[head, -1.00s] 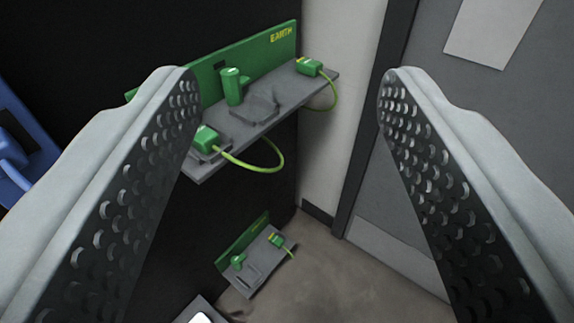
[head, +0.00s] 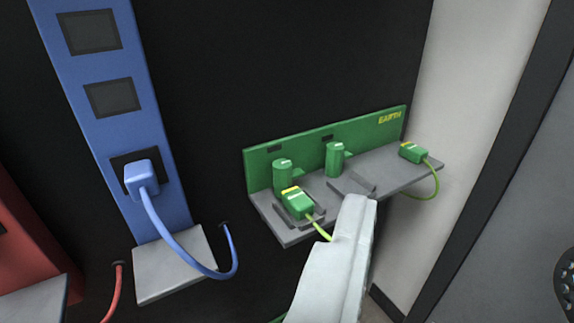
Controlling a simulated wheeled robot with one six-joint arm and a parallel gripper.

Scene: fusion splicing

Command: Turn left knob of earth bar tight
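The earth bar (head: 365,133) is a green panel marked EARTH with a grey shelf, on the black wall in the middle right. Two upright green knobs stand on it: the left knob (head: 283,177) and the right knob (head: 335,160). A green plug with a yellow-green cable (head: 297,204) sits in front of the left knob. Another green plug (head: 413,153) sits at the shelf's right end. My gripper (head: 465,235) is open and empty. Its left finger overlaps the shelf's front edge in the picture; contact cannot be told.
A blue panel (head: 105,60) with a blue plug (head: 142,178) and looping cable stands left of the earth bar, above a grey shelf (head: 175,265). A red panel (head: 25,230) is at the far left. A pale wall (head: 465,100) borders the right side.

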